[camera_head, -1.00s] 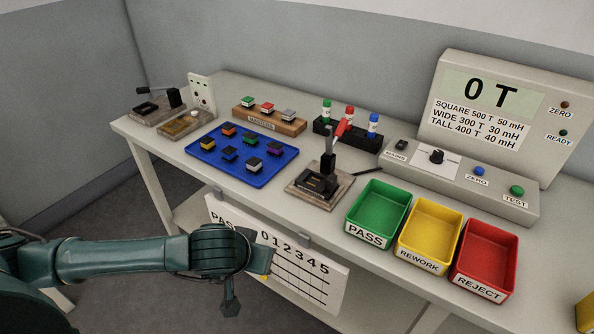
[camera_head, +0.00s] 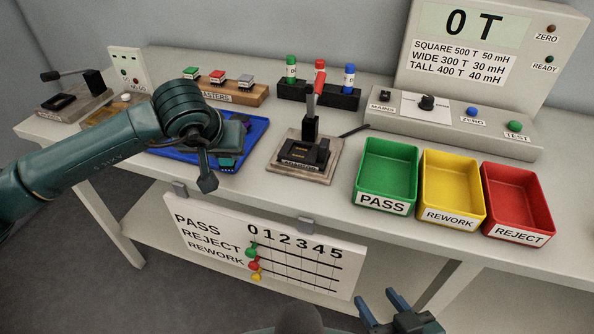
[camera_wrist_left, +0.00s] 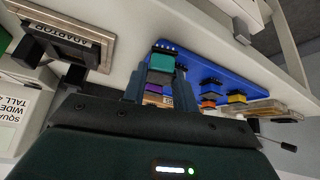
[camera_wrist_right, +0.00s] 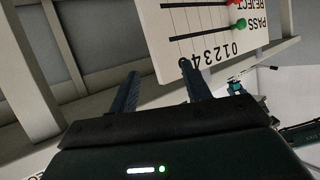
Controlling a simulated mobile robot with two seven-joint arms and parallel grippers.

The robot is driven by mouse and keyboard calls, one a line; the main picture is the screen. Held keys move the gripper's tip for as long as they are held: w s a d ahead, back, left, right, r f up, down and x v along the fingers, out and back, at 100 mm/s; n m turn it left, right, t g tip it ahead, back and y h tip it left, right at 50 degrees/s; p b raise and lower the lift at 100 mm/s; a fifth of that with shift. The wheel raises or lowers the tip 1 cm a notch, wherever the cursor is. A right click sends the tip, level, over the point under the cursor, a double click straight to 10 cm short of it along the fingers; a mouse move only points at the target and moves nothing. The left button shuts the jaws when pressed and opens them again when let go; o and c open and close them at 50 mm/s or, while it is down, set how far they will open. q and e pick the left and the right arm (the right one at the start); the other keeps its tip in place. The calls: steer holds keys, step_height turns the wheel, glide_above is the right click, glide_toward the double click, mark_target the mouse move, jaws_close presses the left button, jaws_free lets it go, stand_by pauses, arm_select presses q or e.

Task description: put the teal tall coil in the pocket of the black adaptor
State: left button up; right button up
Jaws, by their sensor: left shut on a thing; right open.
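The teal tall coil (camera_wrist_left: 160,63) shows between the fingers of my left gripper (camera_wrist_left: 160,80) in the left wrist view, and the gripper is shut on it. In the head view my left gripper (camera_head: 232,146) is over the right part of the blue tray (camera_head: 258,130) and hides most of the coil. Whether the coil still touches the tray is unclear. The black adaptor (camera_head: 303,153) sits on a wooden base right of the tray, with its lever raised; it also shows in the left wrist view (camera_wrist_left: 62,48). My right gripper (camera_head: 376,299) is open and empty in front of the table.
Other coils, such as a yellow one (camera_wrist_left: 236,98), stand on the tray. Green (camera_head: 388,170), yellow (camera_head: 452,183) and red (camera_head: 518,197) bins stand right of the adaptor. A wooden masters block (camera_head: 235,95) and a black marker rack (camera_head: 320,96) stand behind. A tally board (camera_head: 270,250) hangs in front.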

arm_select(q)
steer(key=w+d+r+m+h+b, duration=0.1)
steer(key=w+d+r+m+b, duration=0.15)
steer(key=d+r, duration=0.35)
steer(key=w+d+r+m+h+b, duration=0.1)
steer(key=w+d+r+b, duration=0.15)
steer(key=d, duration=0.55)
steer(key=b, duration=0.1)
glide_toward(303, 145)
steer(key=w, duration=0.1)
steer(key=w+d+r, duration=0.1)
steer(key=shift+w+r+n, duration=0.1)
steer(key=shift+w+n, duration=0.15)
steer(key=shift+w, duration=0.05)
steer(key=shift+f, duration=2.35)
arm_select(e)
steer(key=shift+s+d+f+t+y, duration=0.1)
steer(key=shift+f+t+y, duration=0.05)
steer(key=shift+f+t, duration=0.3)
steer(key=shift+s+d+f+t+y, duration=0.1)
steer(key=shift+f+t+y, duration=0.05)
steer(key=shift+f+t, duration=0.3)
arm_select(q)
steer(key=shift+f+b, duration=0.1)
steer(key=shift+b, duration=0.25)
arm_select(e)
steer(key=shift+f, duration=0.1)
